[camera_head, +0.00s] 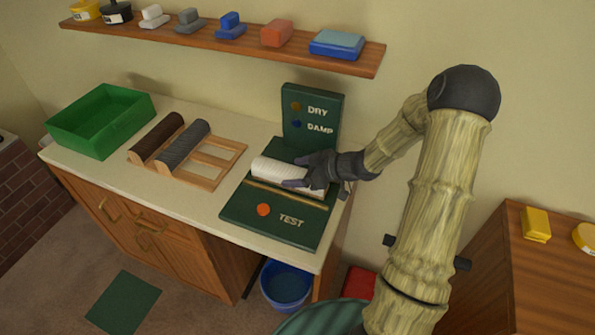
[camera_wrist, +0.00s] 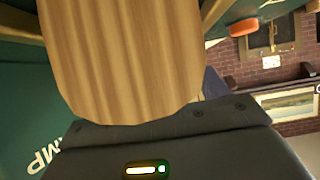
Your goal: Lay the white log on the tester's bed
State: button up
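The white log (camera_head: 272,169) lies along the bed of the dark green tester (camera_head: 240,208) in the head view, behind a thin wooden strip. I cannot tell whether it rests fully on the bed or sits just above it. My gripper (camera_head: 300,172) is at the log's right end, its dark fingers closed on either side of it. The tester's upright panel (camera_head: 312,118) reads DRY and DAMP, and an orange button (camera_head: 263,210) sits by TEST.
A wooden rack (camera_head: 222,161) with a brown log (camera_head: 157,137) and a grey log (camera_head: 184,144) stands left of the tester. A green tray (camera_head: 100,122) is at the counter's far left. A wall shelf (camera_head: 230,42) with several items hangs above. A blue bucket (camera_head: 286,286) stands below.

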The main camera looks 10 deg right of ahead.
jog(key=shift+s+d+r, duration=0.15)
jog(key=shift+d+r, duration=0.15)
jog(key=v, duration=1.1)
jog(key=shift+p, duration=0.45)
